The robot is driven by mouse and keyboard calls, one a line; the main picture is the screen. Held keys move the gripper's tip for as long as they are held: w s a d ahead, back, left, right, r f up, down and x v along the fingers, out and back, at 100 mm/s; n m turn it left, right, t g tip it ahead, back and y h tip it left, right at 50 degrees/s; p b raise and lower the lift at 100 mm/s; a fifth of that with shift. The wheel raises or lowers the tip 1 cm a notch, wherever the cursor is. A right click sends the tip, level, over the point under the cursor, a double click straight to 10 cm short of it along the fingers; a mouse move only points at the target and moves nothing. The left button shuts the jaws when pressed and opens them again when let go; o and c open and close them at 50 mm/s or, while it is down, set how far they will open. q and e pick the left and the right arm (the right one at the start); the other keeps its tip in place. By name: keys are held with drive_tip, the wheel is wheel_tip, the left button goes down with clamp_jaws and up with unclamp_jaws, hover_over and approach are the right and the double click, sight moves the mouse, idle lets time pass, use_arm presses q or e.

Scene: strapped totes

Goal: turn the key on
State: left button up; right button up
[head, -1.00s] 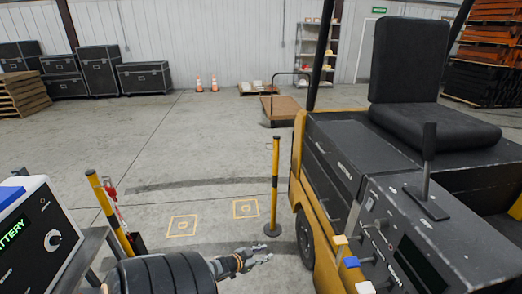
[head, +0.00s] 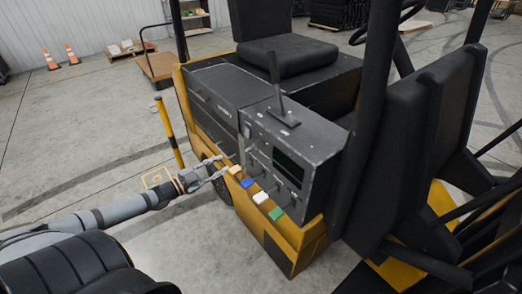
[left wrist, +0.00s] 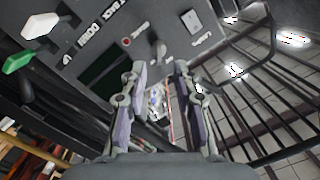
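The yellow and black vehicle's control panel (head: 285,160) has a dark screen, small switches and labels on its upright face. My left gripper (head: 222,168) is in front of its left part, fingers apart and empty. In the left wrist view the panel appears turned over, above and beyond my open fingers (left wrist: 157,85). A small silver part that looks like a key or lever (left wrist: 138,32) with a red mark sits there, and a dark knob (left wrist: 158,50) is beside it. I cannot tell for sure which is the key. My right gripper is not in view.
A black lever (head: 276,85) stands on top. Open floor lies at the left.

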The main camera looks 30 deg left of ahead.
sight(246, 150)
use_arm(q)
drive_tip(key=shift+m+h, duration=0.4)
drive_tip(key=shift+h, duration=0.1)
drive_tip(key=b+x, duration=0.3)
drive_tip(key=r+b+x, duration=0.1)
drive_tip(key=b+x, duration=0.7)
drive_tip(key=shift+s+d+r, duration=0.1)
drive_tip(key=shift+d+r, duration=0.05)
drive_tip(key=shift+d, duration=0.25)
drive_tip(key=shift+c, duration=0.3)
drive_tip(key=c, duration=0.5)
clamp_jaws()
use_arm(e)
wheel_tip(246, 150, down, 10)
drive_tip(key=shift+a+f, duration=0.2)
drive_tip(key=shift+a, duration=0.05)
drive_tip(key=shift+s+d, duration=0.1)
